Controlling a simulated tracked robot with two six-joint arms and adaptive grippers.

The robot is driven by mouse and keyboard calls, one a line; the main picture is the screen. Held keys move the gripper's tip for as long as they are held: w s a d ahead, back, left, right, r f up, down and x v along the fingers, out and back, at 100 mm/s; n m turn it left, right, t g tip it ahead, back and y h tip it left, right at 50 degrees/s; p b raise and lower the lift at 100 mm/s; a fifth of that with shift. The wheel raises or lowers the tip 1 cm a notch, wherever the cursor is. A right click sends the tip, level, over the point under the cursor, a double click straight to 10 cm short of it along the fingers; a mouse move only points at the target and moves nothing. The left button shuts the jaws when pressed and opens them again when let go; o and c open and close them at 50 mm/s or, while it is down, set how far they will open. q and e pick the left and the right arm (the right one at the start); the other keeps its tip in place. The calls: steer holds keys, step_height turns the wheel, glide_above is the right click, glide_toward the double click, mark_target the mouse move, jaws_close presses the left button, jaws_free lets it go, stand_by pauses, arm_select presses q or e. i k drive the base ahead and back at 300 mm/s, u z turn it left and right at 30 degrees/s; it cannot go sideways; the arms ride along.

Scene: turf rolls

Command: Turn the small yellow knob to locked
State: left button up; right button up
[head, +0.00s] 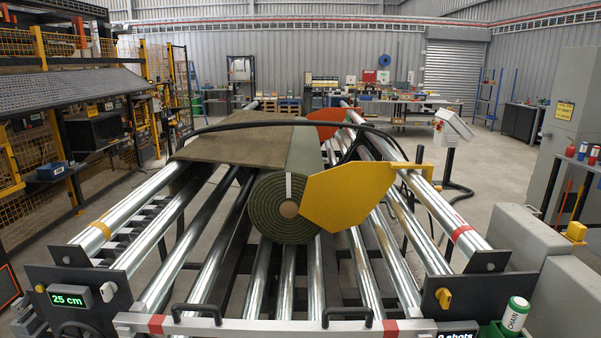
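A small yellow knob (443,298) sits on the dark right-hand end plate (465,292) of the roller frame, near the bottom right. Its grip looks roughly upright, and I cannot read any lock marking beside it. A second, smaller yellow knob or button (40,289) shows on the left end plate (88,322). I cannot tell from the picture which of them is the lock. Neither of my grippers is in view, and nothing touches either knob.
A turf roll (285,208) lies on the steel rollers beside a yellow plate (347,195). A green "25 cm" display (70,296) is at left. A front bar (270,326) has black handles. A green-white CHAIN can (515,314) stands right of the right knob, near grey boxes (575,290).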

mark_target(442, 294)
steer(key=u, duration=0.55)
steer(key=k, duration=1.15)
steer(key=z, duration=0.65)
steer(key=i, duration=1)
steer(key=u, duration=0.05)
